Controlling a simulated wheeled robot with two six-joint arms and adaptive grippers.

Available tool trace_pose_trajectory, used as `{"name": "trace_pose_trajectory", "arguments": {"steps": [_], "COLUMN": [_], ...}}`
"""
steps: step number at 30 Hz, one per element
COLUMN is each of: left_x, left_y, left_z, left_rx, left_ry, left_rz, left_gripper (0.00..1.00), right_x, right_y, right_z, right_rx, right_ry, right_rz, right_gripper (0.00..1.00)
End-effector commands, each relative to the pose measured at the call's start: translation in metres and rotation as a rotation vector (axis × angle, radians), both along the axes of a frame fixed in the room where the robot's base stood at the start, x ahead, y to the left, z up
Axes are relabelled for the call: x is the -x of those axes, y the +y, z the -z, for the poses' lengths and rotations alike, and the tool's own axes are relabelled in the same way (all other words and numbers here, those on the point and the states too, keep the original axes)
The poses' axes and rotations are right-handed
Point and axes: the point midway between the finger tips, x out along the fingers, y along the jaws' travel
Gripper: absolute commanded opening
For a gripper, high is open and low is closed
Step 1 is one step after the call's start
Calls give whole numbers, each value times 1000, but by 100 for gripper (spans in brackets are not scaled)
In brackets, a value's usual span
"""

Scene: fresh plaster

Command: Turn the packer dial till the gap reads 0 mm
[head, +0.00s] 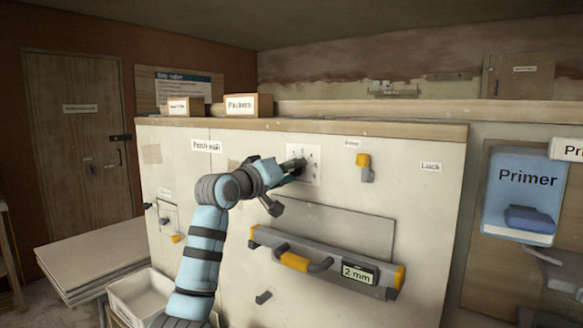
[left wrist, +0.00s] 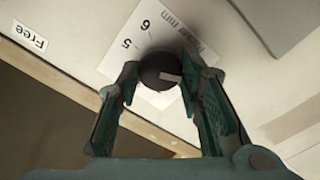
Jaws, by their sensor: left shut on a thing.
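The packer dial (left wrist: 160,72) is a dark round knob with a pale mark, on a white numbered plate (head: 313,178) on the wall panel. The plate's 5 and 6 show in the left wrist view; other numbers are hidden there. My left gripper (head: 294,166) is at the plate, shut on the dial, with one green-padded finger on each side of it. The gap display (head: 358,273) reads 2 mm, on the right part of a grey level (head: 320,262) with yellow ends. My right gripper is not in view.
A yellow-topped switch (head: 364,166) sits right of the plate, near a Lock label (head: 430,167). A box marked Packers (head: 249,104) stands on the panel's top ledge. An open pale bin (head: 140,292) stands lower left.

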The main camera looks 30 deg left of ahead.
Motion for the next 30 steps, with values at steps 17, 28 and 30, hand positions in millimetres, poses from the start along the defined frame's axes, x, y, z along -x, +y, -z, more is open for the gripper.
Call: {"name": "trace_pose_trajectory", "arguments": {"steps": [17, 28, 30], "left_x": [0, 0, 0], "left_y": [-1, -2, -2], "left_z": [-5, -4, -4], "left_rx": [-486, -832, -896], "left_ry": [-64, -114, -124], "left_rz": [0, 1, 1], "left_gripper": [6, 6, 6], "right_x": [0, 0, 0], "right_y": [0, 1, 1], "right_z": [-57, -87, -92], "right_rx": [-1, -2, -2], "right_ry": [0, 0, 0], "right_rz": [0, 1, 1], "right_gripper": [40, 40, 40]}}
